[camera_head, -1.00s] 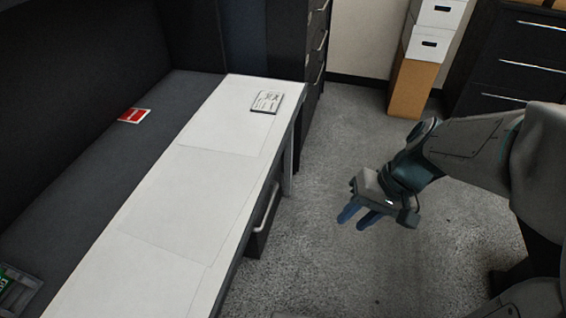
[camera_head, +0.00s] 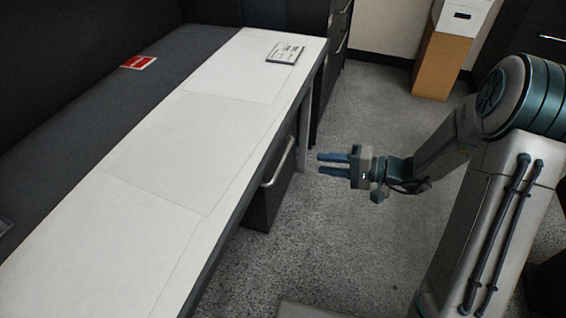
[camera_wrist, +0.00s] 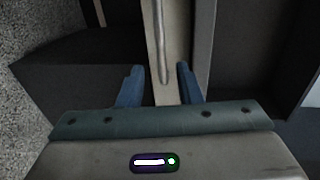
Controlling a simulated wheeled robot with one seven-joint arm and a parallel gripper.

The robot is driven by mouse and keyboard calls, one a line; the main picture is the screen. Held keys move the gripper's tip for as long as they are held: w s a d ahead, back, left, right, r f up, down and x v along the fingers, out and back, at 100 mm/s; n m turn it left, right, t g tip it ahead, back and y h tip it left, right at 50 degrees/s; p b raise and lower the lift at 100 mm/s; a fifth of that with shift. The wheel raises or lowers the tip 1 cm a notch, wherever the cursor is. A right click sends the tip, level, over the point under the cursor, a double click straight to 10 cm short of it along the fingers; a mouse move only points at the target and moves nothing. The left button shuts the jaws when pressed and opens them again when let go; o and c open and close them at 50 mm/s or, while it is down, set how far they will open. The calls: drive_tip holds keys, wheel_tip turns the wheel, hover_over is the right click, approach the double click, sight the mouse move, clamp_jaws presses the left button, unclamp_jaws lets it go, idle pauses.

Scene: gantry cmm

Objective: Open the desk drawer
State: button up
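The desk drawer (camera_head: 265,203) is a dark front under the white desk top, with a pale bar handle (camera_head: 278,161). It looks shut. My gripper (camera_head: 325,163) is to the right of the handle, its blue fingers pointing left toward it, with a gap between in the head view. In the wrist view my gripper (camera_wrist: 158,85) has its two blue fingers spread apart and nothing held between them. The handle (camera_wrist: 162,45) runs lengthwise ahead of the fingers, roughly in line with the space between them.
The white desk top (camera_head: 150,165) overhangs the drawer. A dark cabinet (camera_head: 338,45) stands beyond the desk, and boxes (camera_head: 440,65) stand against the wall. The carpet (camera_head: 375,125) beside the desk is clear.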

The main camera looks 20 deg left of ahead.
sight(283, 158)
drive_tip(key=b+x, duration=0.1)
drive_tip(key=x, duration=1.1)
drive_tip(key=shift+s+a+f, duration=0.1)
drive_tip(key=shift+a, duration=0.2)
clamp_jaws()
